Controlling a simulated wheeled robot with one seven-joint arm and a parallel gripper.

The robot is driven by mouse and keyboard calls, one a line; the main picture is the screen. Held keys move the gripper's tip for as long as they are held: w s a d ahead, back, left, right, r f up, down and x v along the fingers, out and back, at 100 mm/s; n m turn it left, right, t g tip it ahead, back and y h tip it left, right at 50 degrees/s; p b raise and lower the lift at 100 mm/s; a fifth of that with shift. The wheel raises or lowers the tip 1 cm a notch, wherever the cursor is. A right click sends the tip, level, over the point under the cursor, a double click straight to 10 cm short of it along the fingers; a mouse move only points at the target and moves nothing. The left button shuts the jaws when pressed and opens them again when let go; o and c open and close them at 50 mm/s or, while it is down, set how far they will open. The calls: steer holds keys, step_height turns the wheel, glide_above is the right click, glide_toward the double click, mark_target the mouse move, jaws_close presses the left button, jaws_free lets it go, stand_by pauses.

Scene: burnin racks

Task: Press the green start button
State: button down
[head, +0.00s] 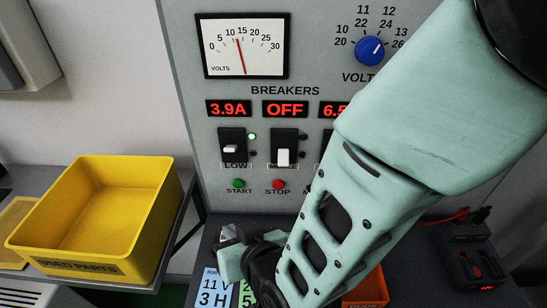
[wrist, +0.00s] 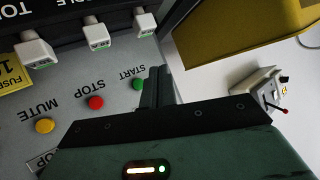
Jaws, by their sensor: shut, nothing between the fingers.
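The green start button (head: 238,184) sits on the grey panel above the label START, left of the red stop button (head: 278,185). In the wrist view the green button (wrist: 137,84) is seen upside down, just left of my gripper's fingers (wrist: 157,88), with the red button (wrist: 95,102) farther left. My gripper (head: 230,240) is in the head view below the buttons, in front of the panel's lower part. Its fingers are shut and empty. I cannot tell whether they touch the panel; the fingers appear apart from the green button.
Breaker switches (head: 232,147) stand above the buttons. A yellow button (wrist: 45,125) is beside the red one. A yellow parts bin (head: 100,220) stands on the left shelf. My arm covers the panel's right part. An orange bin (head: 368,290) is partly hidden behind it.

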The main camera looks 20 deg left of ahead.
mark_target(238, 184)
steer(key=w+a, duration=0.2)
steer(key=w, duration=0.6)
steer(key=shift+w+a, duration=0.15)
steer(key=shift+a, duration=0.2)
steer(key=shift+w, duration=0.1)
stand_by(2.0)
steer(key=shift+w+a, duration=0.15)
steer(key=shift+w, duration=0.15)
steer(key=shift+w+a, duration=0.15)
steer(key=shift+w, duration=0.25)
stand_by(0.9)
steer(key=shift+s, duration=0.1)
steer(key=shift+s+d+b, duration=0.3)
steer(key=shift+s+b, duration=0.05)
steer(key=shift+s, duration=0.35)
steer(key=shift+s, duration=0.1)
